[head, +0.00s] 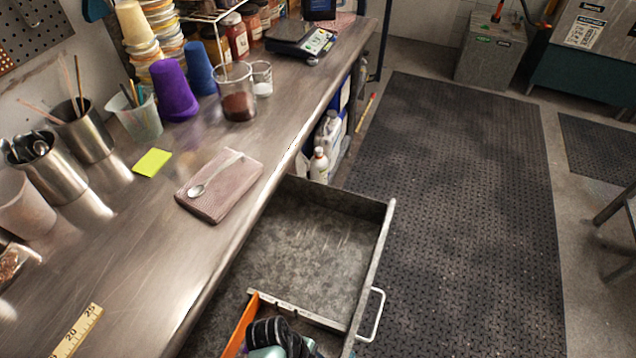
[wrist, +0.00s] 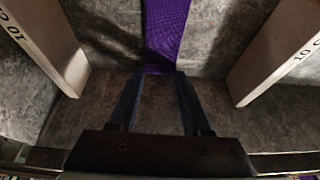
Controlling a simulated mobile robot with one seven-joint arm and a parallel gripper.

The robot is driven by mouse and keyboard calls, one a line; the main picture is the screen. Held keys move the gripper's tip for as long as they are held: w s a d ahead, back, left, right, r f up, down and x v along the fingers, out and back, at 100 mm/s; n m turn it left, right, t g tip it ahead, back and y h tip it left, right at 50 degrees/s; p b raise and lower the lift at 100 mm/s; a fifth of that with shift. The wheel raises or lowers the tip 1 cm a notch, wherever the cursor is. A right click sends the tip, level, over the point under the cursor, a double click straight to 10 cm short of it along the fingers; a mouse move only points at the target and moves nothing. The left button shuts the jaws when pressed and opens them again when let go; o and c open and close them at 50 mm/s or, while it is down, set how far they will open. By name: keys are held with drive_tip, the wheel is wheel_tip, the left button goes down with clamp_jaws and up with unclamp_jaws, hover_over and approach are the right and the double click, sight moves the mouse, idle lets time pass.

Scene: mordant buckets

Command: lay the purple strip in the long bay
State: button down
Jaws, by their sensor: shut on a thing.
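The purple strip (wrist: 166,28) shows in the wrist view, running from the top edge down to my gripper (wrist: 160,73). My gripper is shut on its near end, with a dark finger on each side. Mottled grey metal lies beneath, and I cannot tell whether the strip touches it. In the head view the open grey drawer (head: 385,235) has a wide bare section behind a low metal divider (head: 305,312). I cannot tell which section is the long bay. The strip cannot be made out in the head view.
Pale walls marked with a 10 (wrist: 42,42) and (wrist: 280,55) slant on both sides of my gripper. An orange panel (head: 240,325) and black and teal items (head: 275,335) are in the drawer's near part. A pinkish folded cloth (head: 225,190) bears a spoon on the worktop.

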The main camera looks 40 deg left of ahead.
drive_tip(key=shift+c, duration=1.4)
unclamp_jaws()
drive_tip(key=v, duration=1.2)
drive_tip(key=shift+a+r+p, duration=0.15)
drive_tip(key=shift+r+p, duration=0.2)
